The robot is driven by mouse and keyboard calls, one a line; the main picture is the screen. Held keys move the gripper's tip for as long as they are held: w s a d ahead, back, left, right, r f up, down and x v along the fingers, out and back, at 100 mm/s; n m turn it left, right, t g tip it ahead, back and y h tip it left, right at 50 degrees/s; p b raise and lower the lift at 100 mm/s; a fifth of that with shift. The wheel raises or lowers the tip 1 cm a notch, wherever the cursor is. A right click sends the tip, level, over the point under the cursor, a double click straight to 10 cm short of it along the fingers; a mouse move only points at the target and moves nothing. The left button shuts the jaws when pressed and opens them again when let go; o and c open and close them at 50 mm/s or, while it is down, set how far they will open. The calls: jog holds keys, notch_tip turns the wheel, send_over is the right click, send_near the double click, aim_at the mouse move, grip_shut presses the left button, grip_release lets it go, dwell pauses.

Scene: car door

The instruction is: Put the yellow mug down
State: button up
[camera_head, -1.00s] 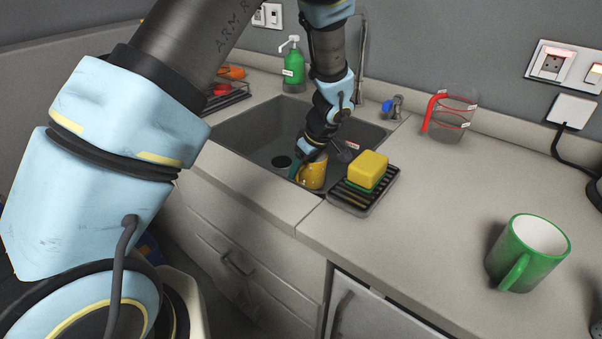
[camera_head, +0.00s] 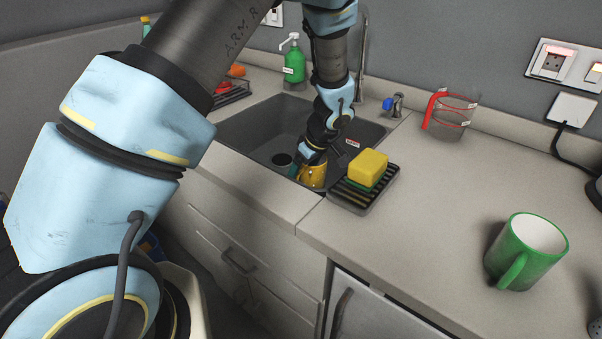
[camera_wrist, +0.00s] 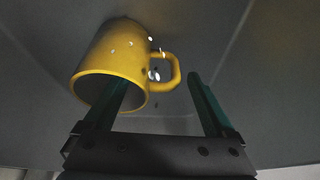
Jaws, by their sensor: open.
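The yellow mug (camera_head: 313,177) is down in the dark grey sink (camera_head: 248,122). In the wrist view the yellow mug (camera_wrist: 119,62) has its open rim facing my gripper and its handle to the right. My gripper (camera_wrist: 160,85) is open. Its left finger overlaps the mug's opening, and its right finger stands clear to the right of the handle. I cannot tell whether either finger touches the mug. In the head view my gripper (camera_head: 301,169) is beside the mug and partly hidden by the arm and the sink edge.
A rack (camera_head: 352,198) with a yellow and green sponge (camera_head: 368,166) stands at the sink's right edge. A green mug (camera_head: 525,252) and a clear jug with a red handle (camera_head: 452,110) are on the counter. A green soap bottle (camera_head: 294,67) stands behind the sink. The counter's middle is clear.

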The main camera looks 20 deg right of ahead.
jog(key=b+v, duration=0.2)
jog(key=v, duration=1)
jog(key=w+a, duration=0.1)
jog(key=a, duration=0.4)
jog(key=w+a+r+m+g, duration=0.1)
jog(key=a, duration=0.5)
jog(key=w+a+m+g, duration=0.1)
jog(key=a, duration=0.5)
jog(key=shift+r+h, duration=0.4)
jog(key=s+a+m, duration=0.2)
jog(key=s+a, duration=0.1)
jog(key=a, duration=0.5)
jog(key=s+a+r+m+h, duration=0.1)
jog(key=s+a+m, duration=0.1)
jog(key=a, duration=0.7)
jog(key=shift+s+a+h, duration=0.3)
jog(key=shift+s, duration=0.45)
